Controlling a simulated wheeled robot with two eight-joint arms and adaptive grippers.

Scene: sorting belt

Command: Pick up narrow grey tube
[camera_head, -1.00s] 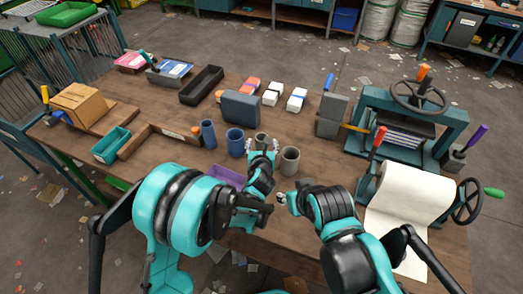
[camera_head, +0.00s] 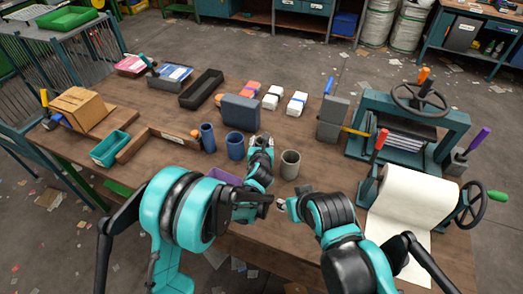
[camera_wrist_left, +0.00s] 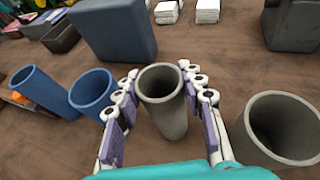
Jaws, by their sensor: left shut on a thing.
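The narrow grey tube (camera_wrist_left: 165,112) stands upright between the fingers of my left gripper (camera_wrist_left: 159,75) in the left wrist view. My left gripper (camera_head: 261,142) is shut on it; in the head view the gripper and wrist hide most or all of the tube. A wider grey tube (camera_head: 290,165) stands just to the right, and it also shows at the right of the left wrist view (camera_wrist_left: 262,150). My right gripper (camera_head: 284,204) is near the table's front edge; its fingers are too small to tell if open or shut.
Two blue tubes, a wider one (camera_head: 235,146) and a narrow one (camera_head: 208,137), stand left of my left gripper. A dark blue block (camera_head: 240,112) stands behind. A purple tray (camera_head: 222,178) is partly hidden by my left arm. A paper roll press (camera_head: 420,190) is at right.

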